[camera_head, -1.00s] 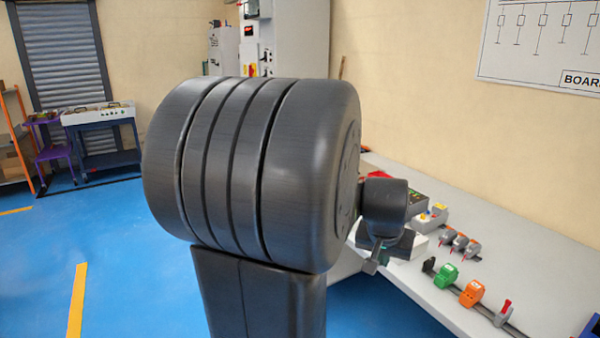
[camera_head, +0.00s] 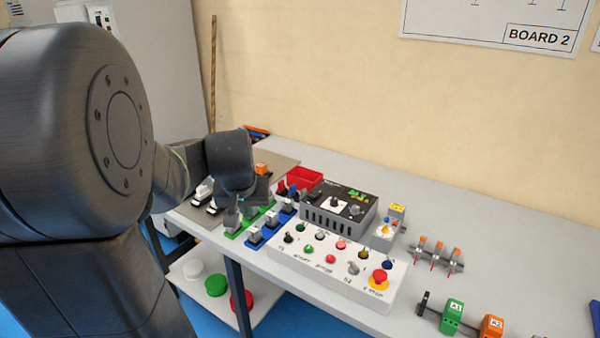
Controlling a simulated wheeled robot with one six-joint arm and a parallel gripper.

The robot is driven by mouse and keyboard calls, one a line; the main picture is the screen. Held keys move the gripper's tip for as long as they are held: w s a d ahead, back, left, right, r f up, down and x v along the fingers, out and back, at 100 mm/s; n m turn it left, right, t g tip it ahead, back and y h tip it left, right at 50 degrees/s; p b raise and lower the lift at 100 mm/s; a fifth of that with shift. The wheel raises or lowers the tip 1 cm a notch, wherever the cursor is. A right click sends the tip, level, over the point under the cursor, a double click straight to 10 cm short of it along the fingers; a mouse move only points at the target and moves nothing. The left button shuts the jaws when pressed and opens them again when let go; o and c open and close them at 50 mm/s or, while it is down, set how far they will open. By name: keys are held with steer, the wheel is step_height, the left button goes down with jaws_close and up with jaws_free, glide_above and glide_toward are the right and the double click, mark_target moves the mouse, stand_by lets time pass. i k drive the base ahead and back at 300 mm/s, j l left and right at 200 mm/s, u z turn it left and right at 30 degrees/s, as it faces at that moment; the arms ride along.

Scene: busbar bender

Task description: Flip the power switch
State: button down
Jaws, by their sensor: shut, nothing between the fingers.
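I cannot tell for certain which control is the power switch. A white control panel (camera_head: 320,283) on the bench carries several coloured buttons, a grey selector knob (camera_head: 353,268) and a red mushroom button on yellow (camera_head: 379,279). Behind it a dark grey box (camera_head: 345,207) has small knobs and coloured parts on its top. My gripper (camera_head: 232,222) points down over the green and blue blocks, left of the panel and the box. It is small and partly hidden by my wrist; it looks shut and empty, apart from the panel.
Green blocks (camera_head: 245,231) and blue blocks (camera_head: 262,239) stand by the bench's front edge. A red bin (camera_head: 305,177), a small yellow-topped device (camera_head: 386,230) and a row of orange-capped parts (camera_head: 436,252) stand around. Round pieces lie on the lower shelf (camera_head: 262,306).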

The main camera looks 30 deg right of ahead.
mark_target(314, 194)
steer(key=i+z, duration=0.8)
steer(key=i+j+z, duration=0.25)
steer(key=i+z, duration=0.15)
